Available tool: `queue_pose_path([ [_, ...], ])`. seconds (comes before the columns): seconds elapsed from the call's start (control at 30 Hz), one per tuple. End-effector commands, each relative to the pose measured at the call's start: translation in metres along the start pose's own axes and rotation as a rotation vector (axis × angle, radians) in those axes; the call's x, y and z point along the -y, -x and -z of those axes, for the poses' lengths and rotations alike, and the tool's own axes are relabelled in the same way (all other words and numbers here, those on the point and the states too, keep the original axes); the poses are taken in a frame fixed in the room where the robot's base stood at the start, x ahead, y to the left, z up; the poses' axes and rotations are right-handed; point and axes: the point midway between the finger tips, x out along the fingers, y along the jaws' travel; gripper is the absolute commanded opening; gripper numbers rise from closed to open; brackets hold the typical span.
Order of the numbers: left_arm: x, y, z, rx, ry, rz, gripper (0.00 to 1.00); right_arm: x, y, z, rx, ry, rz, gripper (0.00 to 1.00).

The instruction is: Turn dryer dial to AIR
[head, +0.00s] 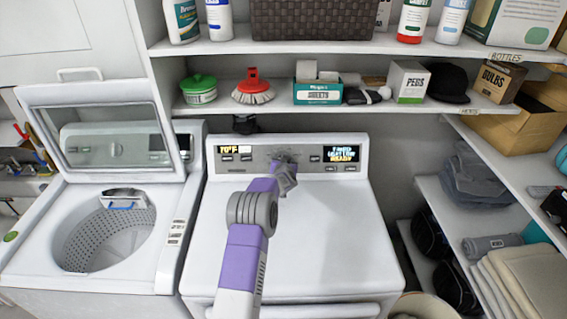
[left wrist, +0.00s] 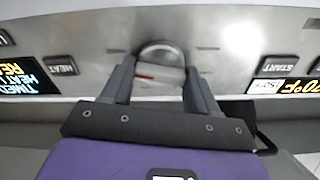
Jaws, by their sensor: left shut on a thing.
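The white dryer (head: 300,235) stands in the middle with its control panel along the back. Its round silver dial (left wrist: 162,52) is between the fingers of my left gripper (left wrist: 160,76) in the left wrist view, which shows the panel upside down. The fingers are closed on the dial's sides. A small red mark shows on the dial's grip. In the head view my left gripper (head: 285,172) reaches the panel and mostly hides the dial. The right display (head: 342,153) reads timed, heat low, ready. The left display (left wrist: 285,87) reads 70°F. My right gripper is not in view.
A washer (head: 100,240) with its lid up stands to the left. A shelf (head: 350,103) with a green-lidded tub, a brush and boxes runs above the dryer. Shelving with bags and folded cloths is at right. The dryer's top is clear.

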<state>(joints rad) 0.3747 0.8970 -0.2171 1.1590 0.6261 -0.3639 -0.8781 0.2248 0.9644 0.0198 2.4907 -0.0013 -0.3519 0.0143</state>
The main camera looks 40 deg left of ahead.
Motion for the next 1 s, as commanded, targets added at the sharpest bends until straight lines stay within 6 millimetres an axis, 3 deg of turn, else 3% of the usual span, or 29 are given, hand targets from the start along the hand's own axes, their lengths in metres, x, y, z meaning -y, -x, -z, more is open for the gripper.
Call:
queue_pose_path([
  [1.0,0.0006,0.0,0.0004,-0.001,0.954,0.071,0.29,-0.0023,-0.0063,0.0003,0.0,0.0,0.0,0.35],
])
